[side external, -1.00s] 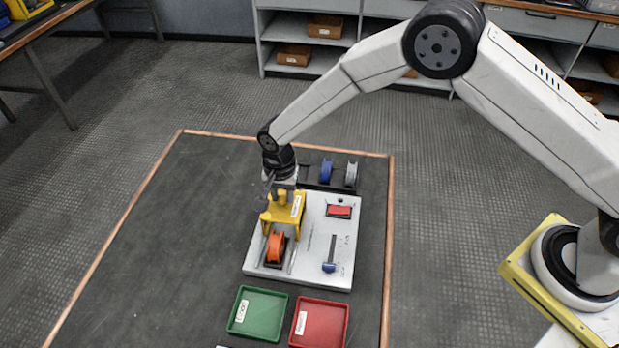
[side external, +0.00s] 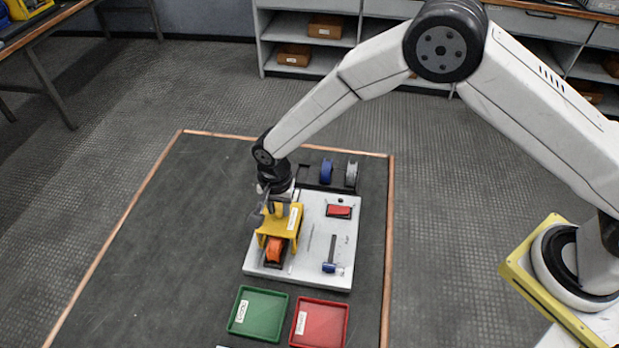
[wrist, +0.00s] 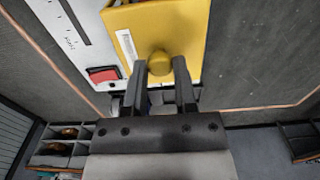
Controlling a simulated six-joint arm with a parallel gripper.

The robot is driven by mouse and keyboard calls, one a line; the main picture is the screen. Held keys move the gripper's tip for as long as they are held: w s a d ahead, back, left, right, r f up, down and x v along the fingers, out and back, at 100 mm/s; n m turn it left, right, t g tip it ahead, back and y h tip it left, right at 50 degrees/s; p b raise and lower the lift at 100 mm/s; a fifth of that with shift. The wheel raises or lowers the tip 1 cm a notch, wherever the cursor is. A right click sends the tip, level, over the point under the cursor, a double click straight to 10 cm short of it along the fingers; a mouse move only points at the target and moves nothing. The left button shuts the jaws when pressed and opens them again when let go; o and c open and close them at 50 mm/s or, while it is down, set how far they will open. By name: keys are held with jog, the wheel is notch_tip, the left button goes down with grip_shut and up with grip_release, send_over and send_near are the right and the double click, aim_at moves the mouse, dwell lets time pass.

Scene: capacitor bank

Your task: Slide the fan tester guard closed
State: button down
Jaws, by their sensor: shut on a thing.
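The yellow guard (side external: 278,226) sits on the grey-white tester base (side external: 318,258), over the rear part of the orange fan (side external: 274,249). The front of the fan still shows beyond the guard's front edge. In the wrist view the guard (wrist: 175,28) carries a white label and a round yellow knob (wrist: 159,63). My gripper (wrist: 159,66) is shut on that knob, one finger on each side. In the side view my gripper (side external: 277,206) is at the top of the guard and partly hides the knob.
A red switch (side external: 339,211) and a blue-ended lever (side external: 330,260) are on the base, right of the guard. A green tray (side external: 257,312) and a red tray (side external: 319,324) lie in front. Blue and grey spools (side external: 339,173) stand behind. The mat's left side is clear.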

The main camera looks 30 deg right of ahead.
jog(key=shift+s+a, duration=1.85)
jog(key=c, duration=0.6)
grip_release()
jog(key=shift+r, duration=0.1)
notch_tip(320, 180, up, 7)
dwell(0.4)
